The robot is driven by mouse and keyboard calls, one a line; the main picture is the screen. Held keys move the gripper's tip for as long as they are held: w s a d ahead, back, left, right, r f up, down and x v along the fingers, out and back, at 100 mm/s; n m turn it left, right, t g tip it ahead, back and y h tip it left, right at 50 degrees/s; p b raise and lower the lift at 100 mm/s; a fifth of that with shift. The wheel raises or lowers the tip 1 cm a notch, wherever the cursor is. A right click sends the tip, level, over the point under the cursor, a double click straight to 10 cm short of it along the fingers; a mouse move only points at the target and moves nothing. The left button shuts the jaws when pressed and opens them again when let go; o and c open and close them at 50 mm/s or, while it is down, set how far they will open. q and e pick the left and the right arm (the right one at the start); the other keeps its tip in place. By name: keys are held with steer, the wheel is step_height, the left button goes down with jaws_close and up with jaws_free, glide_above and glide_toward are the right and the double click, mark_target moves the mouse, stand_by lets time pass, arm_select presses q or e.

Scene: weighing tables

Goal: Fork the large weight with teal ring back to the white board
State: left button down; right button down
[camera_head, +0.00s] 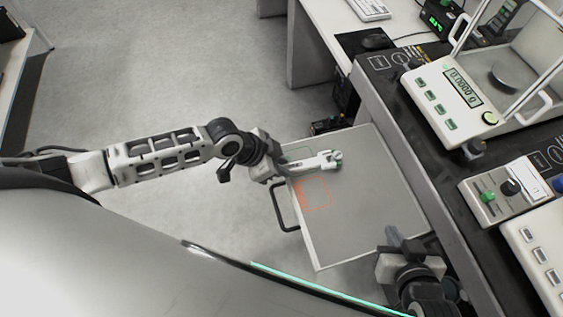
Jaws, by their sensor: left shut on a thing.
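My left gripper (277,171) is over the left part of the white board (375,215), shut on the handle of a pale fork (305,165). The fork points right across the board. At its tip is a small metallic weight (337,156) with a hint of teal; I cannot tell whether it rests on the fork or on the board. An orange outlined square (316,193) is on the board just below the fork, and a green outline lies partly hidden behind it. My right gripper (393,241) is over the lower right part of the board; its jaws are unclear.
A balance with a glass case (450,95) stands on the dark bench to the right. A control box (505,190) and another device (545,250) are beside it. A black handle (283,208) sits at the board's left edge. The board's middle and right are bare.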

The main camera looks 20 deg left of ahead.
arm_select(q)
steer(key=shift+s+a+p, duration=0.2)
steer(key=shift+s+a, duration=0.3)
steer(key=shift+a, duration=0.25)
steer(key=shift+s+a+p, duration=0.2)
steer(key=shift+s+a, duration=0.25)
steer(key=shift+a, duration=0.25)
stand_by(2.5)
steer(key=s+a+r, duration=0.1)
steer(key=s+a, duration=0.4)
steer(key=a, duration=0.3)
steer(key=shift+s, duration=0.25)
stand_by(0.3)
steer(key=shift+r, duration=0.1)
stand_by(0.3)
